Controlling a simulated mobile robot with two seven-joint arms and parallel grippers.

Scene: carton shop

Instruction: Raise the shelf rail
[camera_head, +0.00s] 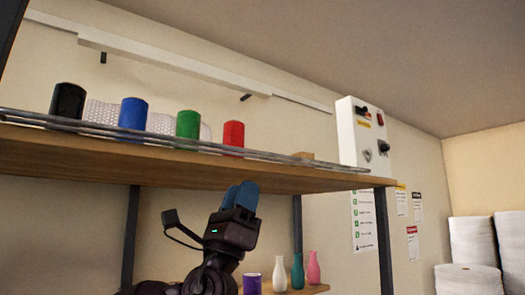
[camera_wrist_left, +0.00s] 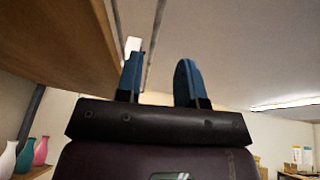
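The shelf rail (camera_head: 300,158), a thin grey metal rail, runs along the front edge of the upper wooden shelf (camera_head: 150,167). It looks low, close to the board. My left gripper (camera_head: 240,195) points up with blue fingers, and in the head view its tips overlap the lower part of the shelf front. In the left wrist view the gripper (camera_wrist_left: 160,80) is open, with a clear gap between its fingers. The rail (camera_wrist_left: 156,45) shows there beyond the fingertips, nearer the left finger; I cannot tell whether they touch. My right gripper is in neither view.
Black, blue (camera_head: 132,114), green and red (camera_head: 233,134) cylinders stand on the upper shelf behind the rail. A white control box (camera_head: 362,135) hangs at its right end. Small vases (camera_head: 297,272) stand on a lower shelf. White rolls (camera_head: 475,245) stand at the far right.

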